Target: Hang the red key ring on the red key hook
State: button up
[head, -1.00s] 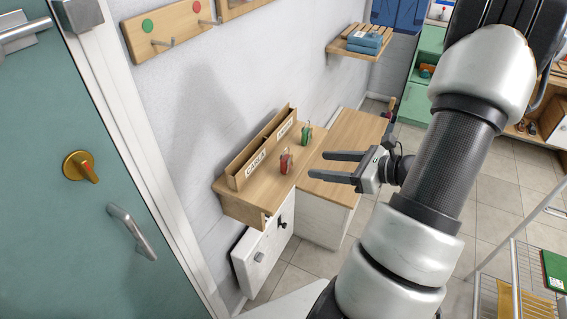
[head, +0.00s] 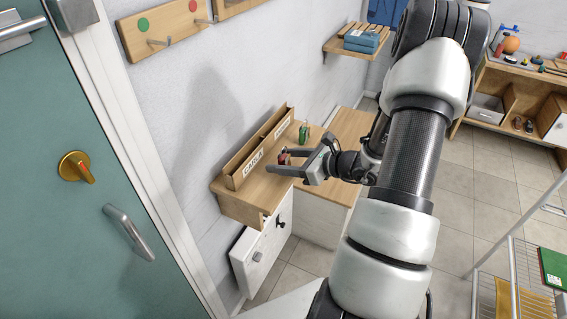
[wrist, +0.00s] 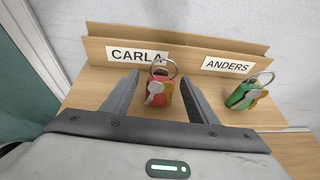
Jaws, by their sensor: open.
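The red key ring (wrist: 159,88) stands on the wooden shelf (head: 238,205) in front of the CARLA label. In the wrist view it has a metal ring on top and a silver and a yellowish key. My gripper (wrist: 158,90) is open, with one finger on each side of the red key ring. In the head view my gripper (head: 275,160) partly hides the red key ring (head: 283,157). The red key hook (head: 206,20) sticks out of a wooden wall board (head: 165,28) under a red dot, at the upper left, and is empty.
A green key ring (wrist: 245,92) stands to the right, by the ANDERS label; it also shows in the head view (head: 304,132). A wooden letter holder (wrist: 175,40) stands behind both. An empty hook (head: 160,42) sits under the green dot. A green door (head: 60,200) is at the left.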

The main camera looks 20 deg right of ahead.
jog(key=c, duration=1.1)
notch_tip(320, 180, up, 10)
jog(key=shift+r+p, duration=0.1)
jog(key=shift+p, duration=0.5)
